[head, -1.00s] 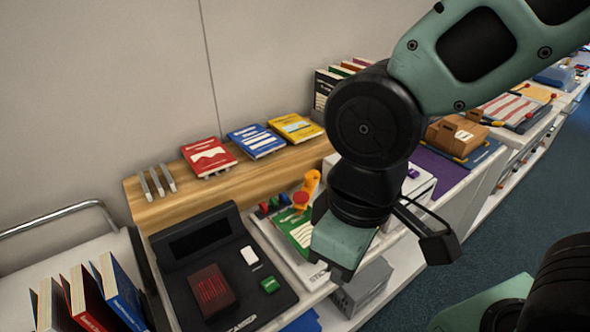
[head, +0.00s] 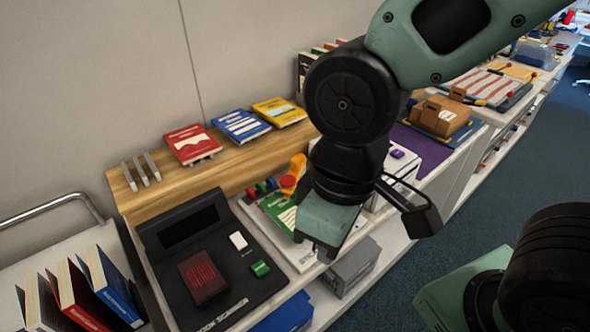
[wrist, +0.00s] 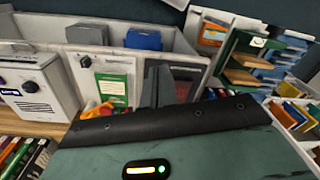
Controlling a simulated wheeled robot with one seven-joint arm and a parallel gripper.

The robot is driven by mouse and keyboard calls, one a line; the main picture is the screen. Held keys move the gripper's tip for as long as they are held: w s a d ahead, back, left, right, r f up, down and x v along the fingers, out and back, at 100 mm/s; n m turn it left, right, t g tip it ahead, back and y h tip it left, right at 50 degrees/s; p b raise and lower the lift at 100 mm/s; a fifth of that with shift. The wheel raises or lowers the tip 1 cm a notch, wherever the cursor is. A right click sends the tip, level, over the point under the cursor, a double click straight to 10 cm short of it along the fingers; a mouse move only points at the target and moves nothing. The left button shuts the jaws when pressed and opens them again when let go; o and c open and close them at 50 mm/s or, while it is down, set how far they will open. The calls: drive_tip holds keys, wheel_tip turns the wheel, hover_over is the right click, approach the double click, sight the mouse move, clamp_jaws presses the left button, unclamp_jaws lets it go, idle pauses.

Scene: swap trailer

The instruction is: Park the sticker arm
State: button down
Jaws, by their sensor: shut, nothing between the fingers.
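The sticker station (head: 262,219) is a pale board on the counter with a green book (head: 279,209) lying on it. An orange arm (head: 298,164) stands at its back, with a red round knob (head: 288,182) at its front. My gripper (head: 326,245) is shut and empty, pointing down in front of the right side of the station in the head view, and hides part of it. The wrist view shows the green book (wrist: 112,88) and some orange (wrist: 98,108) beyond my gripper (wrist: 160,82). I cannot tell the arm's exact angle.
A black register console (head: 230,270) with a red-covered item (head: 203,276) stands left of the station. Red, blue and yellow books lie on the wooden shelf (head: 215,167) behind. A white box (head: 398,175) is right of my gripper; a cart with upright books (head: 80,290) is at left.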

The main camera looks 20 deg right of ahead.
drive_tip(key=c, duration=1.8)
unclamp_jaws()
drive_tip(key=shift+w, duration=0.1)
drive_tip(key=o, duration=0.6)
drive_tip(key=shift+m+t+y, duration=0.3)
drive_tip(key=shift+m, duration=0.3)
drive_tip(key=w, duration=0.2)
drive_tip(key=w+b, duration=0.1)
drive_tip(key=w, duration=0.2)
drive_tip(key=shift+w+a+f+b, duration=0.3)
drive_tip(key=shift+w+f+b, duration=0.05)
drive_tip(key=m+t+b, duration=0.4)
drive_tip(key=m+b, duration=0.1)
approach(296, 160)
drive_tip(key=p+x, duration=0.3)
drive_tip(key=x, duration=0.6)
clamp_jaws()
